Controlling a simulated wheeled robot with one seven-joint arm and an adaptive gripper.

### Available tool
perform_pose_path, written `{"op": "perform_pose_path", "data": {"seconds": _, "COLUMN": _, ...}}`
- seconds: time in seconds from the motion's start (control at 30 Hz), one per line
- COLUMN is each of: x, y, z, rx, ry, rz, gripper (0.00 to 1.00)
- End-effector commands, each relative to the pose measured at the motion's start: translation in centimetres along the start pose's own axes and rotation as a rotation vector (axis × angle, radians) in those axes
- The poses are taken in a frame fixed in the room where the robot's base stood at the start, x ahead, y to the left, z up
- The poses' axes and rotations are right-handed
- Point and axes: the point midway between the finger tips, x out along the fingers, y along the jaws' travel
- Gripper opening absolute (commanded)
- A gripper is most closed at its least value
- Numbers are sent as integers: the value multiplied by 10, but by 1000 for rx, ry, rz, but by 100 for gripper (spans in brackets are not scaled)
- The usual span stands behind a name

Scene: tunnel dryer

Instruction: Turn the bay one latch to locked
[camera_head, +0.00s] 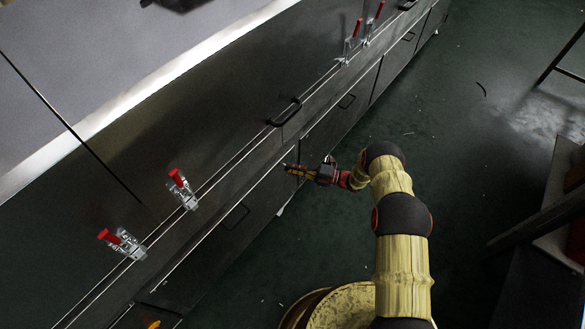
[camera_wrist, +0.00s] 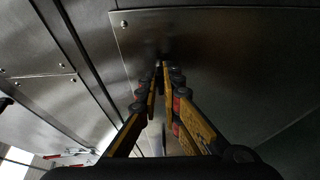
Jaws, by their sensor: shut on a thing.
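My gripper (camera_head: 289,168) is at the dark front face of the long dryer, right of and below a black bar handle (camera_head: 285,112). In the wrist view its yellow and black fingers (camera_wrist: 160,68) converge and are shut on a small dark part on the metal panel. The fingertips hide most of that part, so its shape and turn do not show. I see no label naming bay one. Red-handled toggle clamps (camera_head: 180,182) stand along the dryer's top edge, away from my gripper.
A second red clamp (camera_head: 123,243) stands lower left, and a pair (camera_head: 353,42) stands farther along the edge. The green floor (camera_head: 470,130) is mostly open.

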Motion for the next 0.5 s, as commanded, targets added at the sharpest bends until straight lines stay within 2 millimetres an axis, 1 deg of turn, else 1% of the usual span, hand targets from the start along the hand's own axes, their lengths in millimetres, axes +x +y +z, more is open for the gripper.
{"op": "perform_pose_path", "data": {"seconds": 0.03, "x": 0, "y": 0, "z": 2, "rx": 3, "ry": -5, "rz": 0, "gripper": 0}}
{"op": "perform_pose_path", "data": {"seconds": 0.47, "x": 0, "y": 0, "z": 3, "rx": 8, "ry": -5, "rz": 3, "gripper": 0}}
{"op": "perform_pose_path", "data": {"seconds": 0.5, "x": 0, "y": 0, "z": 2, "rx": 8, "ry": -5, "rz": 3, "gripper": 9}}
